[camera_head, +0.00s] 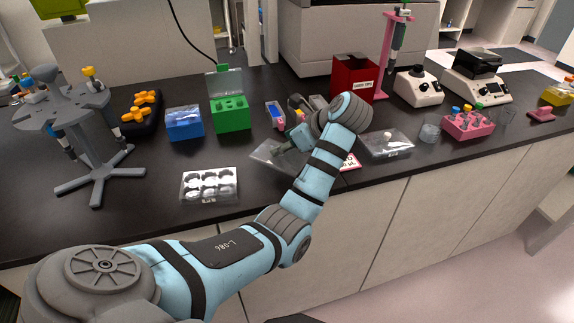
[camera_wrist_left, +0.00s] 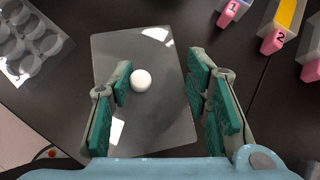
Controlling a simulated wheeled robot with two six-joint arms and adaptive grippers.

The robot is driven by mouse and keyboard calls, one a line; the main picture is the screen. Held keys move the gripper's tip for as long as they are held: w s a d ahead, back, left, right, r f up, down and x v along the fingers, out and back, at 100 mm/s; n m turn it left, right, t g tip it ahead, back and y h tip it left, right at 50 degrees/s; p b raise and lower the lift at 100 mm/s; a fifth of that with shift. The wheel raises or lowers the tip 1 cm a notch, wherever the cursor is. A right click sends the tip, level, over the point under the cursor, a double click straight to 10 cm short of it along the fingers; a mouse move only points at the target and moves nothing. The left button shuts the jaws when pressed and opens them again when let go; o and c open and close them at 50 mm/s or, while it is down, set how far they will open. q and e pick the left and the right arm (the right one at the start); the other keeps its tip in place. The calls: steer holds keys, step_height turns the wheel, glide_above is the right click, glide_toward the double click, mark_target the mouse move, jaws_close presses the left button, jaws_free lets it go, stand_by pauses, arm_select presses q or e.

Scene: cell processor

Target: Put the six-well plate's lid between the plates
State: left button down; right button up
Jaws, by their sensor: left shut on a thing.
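The six-well plate (camera_head: 209,185), clear with dark round wells, lies uncovered near the table's front edge; part of it shows at the upper left of the left wrist view (camera_wrist_left: 30,42). A clear flat lid (camera_wrist_left: 143,112) with a white round knob (camera_wrist_left: 141,81) is between the fingers of my left gripper (camera_wrist_left: 160,74), which is shut on it. In the head view the lid (camera_head: 268,157) is right of the six-well plate, low over the table; I cannot tell whether it touches. A second clear plate (camera_head: 387,146) with a white knob stands farther right. My right gripper is not in view.
Behind are a blue box (camera_head: 184,123), a green box (camera_head: 231,115) and a red bin (camera_head: 353,77). A grey pipette stand (camera_head: 99,180) is at left. A pink tube rack (camera_head: 468,126) is at right. A red-and-white label (camera_head: 350,162) lies beside my forearm.

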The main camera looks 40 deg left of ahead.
arm_select(q)
steer(key=shift+s+f, duration=0.2)
steer(key=shift+f, duration=0.4)
steer(key=shift+s+f, duration=0.2)
steer(key=shift+f, duration=0.4)
steer(key=shift+w, duration=0.1)
steer(key=c, duration=1.3)
jaws_free()
steer(key=shift+w+f, duration=0.1)
steer(key=shift+w, duration=0.05)
steer(key=o, duration=0.5)
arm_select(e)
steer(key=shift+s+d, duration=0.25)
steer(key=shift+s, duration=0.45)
